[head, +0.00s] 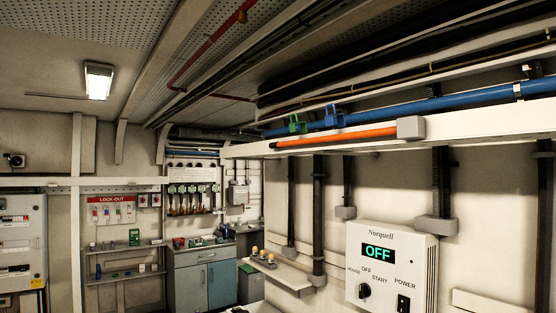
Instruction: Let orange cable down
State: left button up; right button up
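The orange cable (335,137) shows as a short, straight orange length along the front face of the white overhead beam (470,121). Its right end meets a grey box (410,128) on the beam. Its left end stops near the beam's middle, and whether it continues out of sight I cannot tell. A green clip (297,125) and a blue clip (333,119) sit just above it, by a blue pipe (450,101). Neither of my grippers is in view.
A white Norquell control box (390,268) reading OFF hangs below the beam at right. Dark vertical conduits (319,215) run down the wall. A small shelf (275,270) juts out below. A grey-blue cabinet (203,275) and lock-out board (110,211) stand farther back.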

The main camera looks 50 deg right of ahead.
aim_at(392, 130)
jog(key=z, duration=1.85)
jog(key=k+j+z, duration=0.1)
jog(key=j+z, duration=0.25)
